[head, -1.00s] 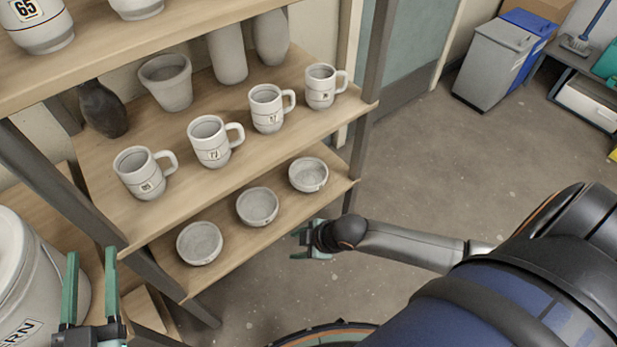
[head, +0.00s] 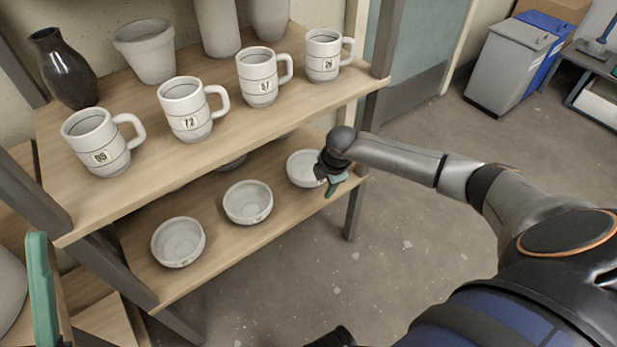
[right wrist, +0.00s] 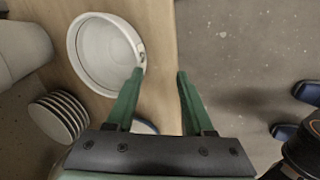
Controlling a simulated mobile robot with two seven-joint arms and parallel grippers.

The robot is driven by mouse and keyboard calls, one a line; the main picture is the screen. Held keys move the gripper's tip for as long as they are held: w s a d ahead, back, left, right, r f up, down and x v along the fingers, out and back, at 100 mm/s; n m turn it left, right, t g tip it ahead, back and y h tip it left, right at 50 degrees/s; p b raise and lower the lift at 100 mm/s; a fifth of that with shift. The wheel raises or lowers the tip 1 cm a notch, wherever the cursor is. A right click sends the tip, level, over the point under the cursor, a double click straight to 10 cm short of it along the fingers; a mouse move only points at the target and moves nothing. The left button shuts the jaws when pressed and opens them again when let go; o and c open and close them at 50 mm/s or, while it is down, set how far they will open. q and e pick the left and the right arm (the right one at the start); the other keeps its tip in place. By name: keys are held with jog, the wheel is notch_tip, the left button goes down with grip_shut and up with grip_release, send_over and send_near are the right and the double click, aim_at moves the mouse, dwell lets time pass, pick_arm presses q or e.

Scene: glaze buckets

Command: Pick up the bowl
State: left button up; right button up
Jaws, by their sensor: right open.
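Three pale grey bowls stand in a row on the lower shelf: a left one (head: 178,242), a middle one (head: 247,203) and a right one (head: 303,168). My right gripper (head: 333,180) is at the right bowl, covering part of its right side in the head view. In the right wrist view the gripper (right wrist: 160,74) is open and empty. A bowl (right wrist: 100,52) with a small label lies left of the fingers there, and the left fingertip overlaps its rim; whether they touch I cannot tell. Of my left gripper, only one green finger (head: 42,290) shows at the lower left.
The upper shelf (head: 225,135) overhangs the bowls and carries several numbered mugs (head: 185,108), a dark vase (head: 63,68) and pots. A shelf post (head: 353,205) stands by the right bowl. A stack of plates (right wrist: 60,117) shows in the wrist view.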

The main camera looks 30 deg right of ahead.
aim_at(316, 184)
jog(key=w, duration=0.1)
jog(key=w+b, duration=0.1)
jog(key=w, duration=0.1)
jog(key=shift+d, duration=0.2)
jog(key=b+x, duration=0.2)
jog(key=x, duration=0.3)
jog(key=shift+b, duration=0.4)
pick_arm(q)
jog(key=f, duration=0.4)
jog(key=shift+w+d+f, duration=0.1)
jog(key=shift+d+f, duration=0.15)
jog(key=shift+f, duration=0.15)
pick_arm(e)
jog(key=c, duration=0.8)
grip_shut()
jog(key=shift+s+a+f, duration=0.1)
jog(key=shift+s, duration=0.05)
